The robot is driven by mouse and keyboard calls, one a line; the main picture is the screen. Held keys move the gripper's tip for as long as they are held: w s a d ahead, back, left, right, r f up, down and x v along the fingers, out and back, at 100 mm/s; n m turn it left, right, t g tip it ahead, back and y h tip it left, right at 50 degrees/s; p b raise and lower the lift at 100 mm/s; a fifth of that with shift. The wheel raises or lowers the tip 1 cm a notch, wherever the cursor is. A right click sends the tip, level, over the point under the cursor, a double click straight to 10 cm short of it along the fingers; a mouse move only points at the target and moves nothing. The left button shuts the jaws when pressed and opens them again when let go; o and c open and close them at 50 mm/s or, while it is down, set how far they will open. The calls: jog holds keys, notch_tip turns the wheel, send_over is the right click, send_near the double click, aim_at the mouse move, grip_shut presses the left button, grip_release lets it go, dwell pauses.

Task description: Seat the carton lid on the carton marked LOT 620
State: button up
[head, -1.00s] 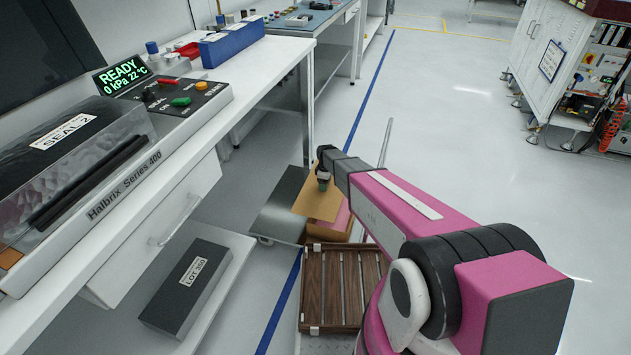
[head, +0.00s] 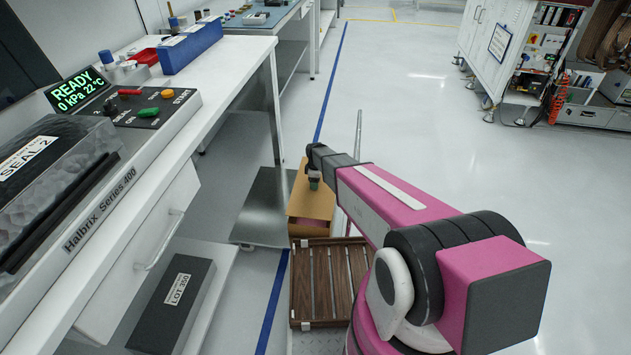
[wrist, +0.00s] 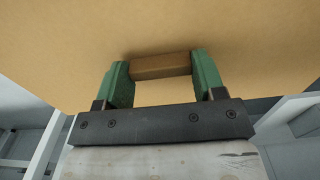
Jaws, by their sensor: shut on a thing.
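My gripper (head: 314,183) is at the end of the pink arm, over the tan carton area in the head view. In the wrist view my gripper (wrist: 163,75) has its green fingers shut on the brown block handle of the carton lid (wrist: 60,50). The lid is a broad, plain tan board that fills the top of that view. In the head view a tan panel, seemingly the lid (head: 311,203), lies under the gripper. Below it shows a tan carton (head: 292,228) with something pinkish inside. I cannot tell whether lid and carton touch. No LOT 620 marking is readable.
A slatted brown crate (head: 330,322) stands in front of the carton. A black box with a LOT label (head: 172,308), not 620, lies on the low shelf at left. The sealer bench (head: 160,120) runs along the left.

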jog(key=shift+f, duration=2.25)
jog(key=shift+f, duration=0.65)
dwell(0.4)
jog(key=o, duration=0.7)
jog(key=shift+o, duration=0.2)
jog(key=shift+r, duration=0.15)
jog(key=shift+r, duration=0.85)
